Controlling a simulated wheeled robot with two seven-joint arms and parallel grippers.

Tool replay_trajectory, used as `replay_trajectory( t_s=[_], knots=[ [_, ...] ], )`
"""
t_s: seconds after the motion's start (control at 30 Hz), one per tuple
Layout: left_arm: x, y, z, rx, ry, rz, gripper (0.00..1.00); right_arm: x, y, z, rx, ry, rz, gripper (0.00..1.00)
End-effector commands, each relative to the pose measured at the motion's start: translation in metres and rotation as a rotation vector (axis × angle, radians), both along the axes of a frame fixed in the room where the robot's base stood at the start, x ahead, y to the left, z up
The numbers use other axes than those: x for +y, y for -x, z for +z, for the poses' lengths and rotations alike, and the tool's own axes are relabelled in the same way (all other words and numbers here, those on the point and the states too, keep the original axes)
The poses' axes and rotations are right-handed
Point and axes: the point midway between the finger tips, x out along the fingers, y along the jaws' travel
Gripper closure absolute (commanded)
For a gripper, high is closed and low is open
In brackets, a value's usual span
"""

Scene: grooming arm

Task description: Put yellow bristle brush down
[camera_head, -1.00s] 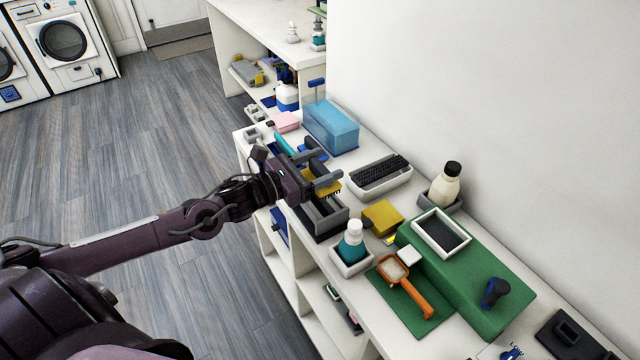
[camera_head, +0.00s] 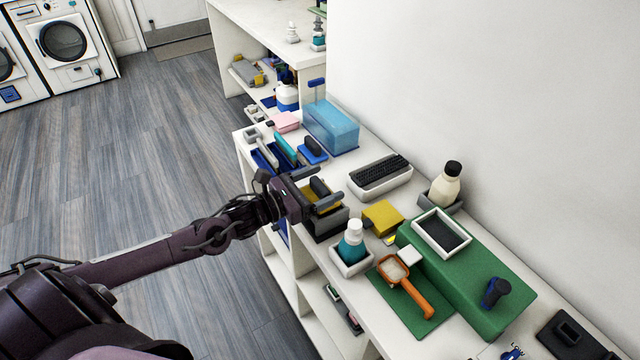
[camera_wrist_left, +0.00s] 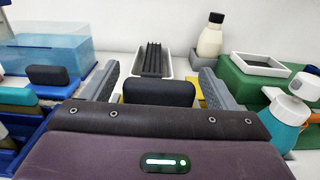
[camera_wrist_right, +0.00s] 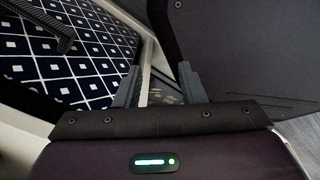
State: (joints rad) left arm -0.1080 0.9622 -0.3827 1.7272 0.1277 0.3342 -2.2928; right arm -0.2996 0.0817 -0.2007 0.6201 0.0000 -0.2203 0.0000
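The yellow bristle brush (camera_head: 321,189) is low at the dark grey holder (camera_head: 326,226) on the counter; its bristles are hidden. Its black grip (camera_wrist_left: 158,93) stands between the fingers of my left gripper (camera_head: 323,188). In the left wrist view, narrow gaps with yellow below show on both sides of the grip, so this gripper looks open around it. I cannot tell whether the brush rests fully on the holder's floor. My right gripper (camera_wrist_right: 158,87) is open and empty, away from the counter, above a patterned blue-and-white surface (camera_wrist_right: 75,55).
A teal bottle (camera_head: 351,245) and a yellow block (camera_head: 383,217) stand close on the right. A white tray with a black comb-like insert (camera_head: 380,176) lies behind. Blue trays (camera_head: 270,160) and a clear blue box (camera_head: 331,127) are to the left. A green block (camera_head: 470,275) is farther right.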

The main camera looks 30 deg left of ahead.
Motion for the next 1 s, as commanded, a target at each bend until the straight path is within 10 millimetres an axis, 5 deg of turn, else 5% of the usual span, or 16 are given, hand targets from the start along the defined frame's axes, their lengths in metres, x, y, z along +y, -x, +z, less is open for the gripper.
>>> replay_trajectory(
  t_s=[0.4,1.0],
  knots=[
    [0.0,0.0,0.006,0.0,0.0,0.001,0.13,-0.001,0.0,0.006,0.0,0.001,-0.001,0.64],
    [0.046,0.078,0.002,0.006,-0.002,0.0,0.13,0.001,0.0,0.009,0.0,-0.001,-0.002,0.64]
  ],
)
